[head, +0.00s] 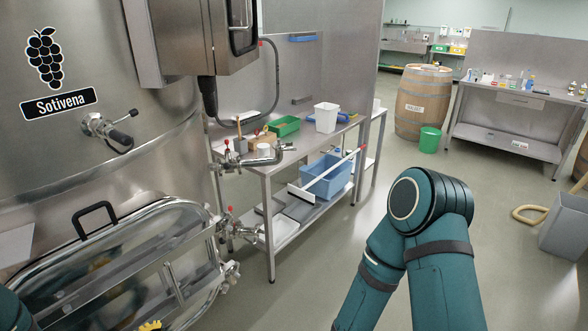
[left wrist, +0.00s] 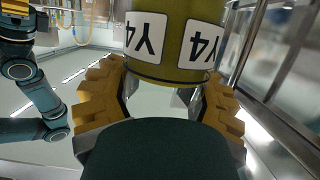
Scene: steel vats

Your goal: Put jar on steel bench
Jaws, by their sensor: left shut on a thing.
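The jar (left wrist: 173,48) is olive-yellow with white "Y4" labels, which appear upside down in the left wrist view. My left gripper (left wrist: 163,88) is shut around it, with a yellow finger on each side. In the head view only a small yellow bit of that gripper (head: 150,325) shows at the bottom edge, and the jar cannot be made out. A steel bench (head: 245,160) stands in the middle left behind the vat's valves. Another steel bench (head: 541,142) stands at the far right. My right gripper is out of view; only its teal arm shows.
The near bench holds a green bin (head: 284,126), a white container (head: 326,117) and small items; a blue crate (head: 325,180) is on its lower shelf. The vat's open-framed door (head: 110,270) and valves (head: 262,157) crowd the left. A barrel (head: 422,105) stands behind.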

